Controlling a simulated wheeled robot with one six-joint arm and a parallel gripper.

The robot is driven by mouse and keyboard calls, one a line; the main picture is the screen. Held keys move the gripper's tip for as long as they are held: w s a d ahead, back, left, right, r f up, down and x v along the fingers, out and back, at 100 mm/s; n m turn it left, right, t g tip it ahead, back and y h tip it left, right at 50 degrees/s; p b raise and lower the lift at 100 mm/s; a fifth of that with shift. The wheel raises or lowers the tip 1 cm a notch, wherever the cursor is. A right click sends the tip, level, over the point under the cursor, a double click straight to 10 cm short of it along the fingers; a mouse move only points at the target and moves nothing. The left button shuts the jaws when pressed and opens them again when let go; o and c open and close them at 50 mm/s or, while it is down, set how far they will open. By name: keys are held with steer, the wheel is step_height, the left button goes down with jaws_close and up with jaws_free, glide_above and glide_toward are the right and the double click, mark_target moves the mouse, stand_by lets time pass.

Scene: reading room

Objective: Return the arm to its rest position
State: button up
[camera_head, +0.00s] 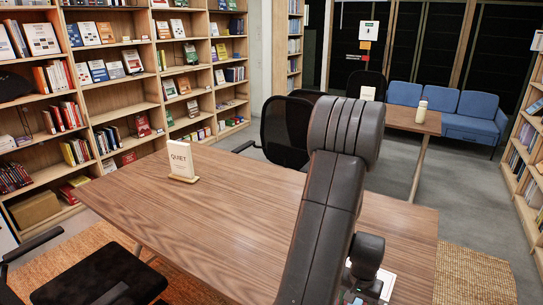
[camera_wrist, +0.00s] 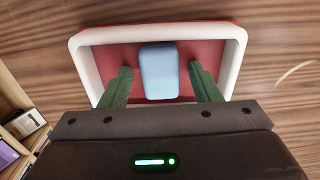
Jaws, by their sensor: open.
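In the wrist view, my gripper (camera_wrist: 160,78) is open, with its two green fingers spread apart. A light-blue block with rounded corners (camera_wrist: 158,72) shows between the fingers, with a gap on either side. It lies in a red tray with a white rim (camera_wrist: 235,62) on the wooden table. The fingers are over the tray; their height above it is hard to judge. In the head view, my arm reaches up and bends over the table (camera_head: 240,215). My gripper is mostly hidden there behind the arm at the lower right.
A "QUIET" sign (camera_head: 182,160) stands on the table's far left part. A dark chair (camera_head: 288,130) is behind the table, another (camera_head: 100,275) at front left. Bookshelves (camera_head: 125,75) line the left. A blue sofa (camera_head: 470,115) and small table (camera_head: 400,117) stand farther back.

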steer(key=shift+r, duration=0.8)
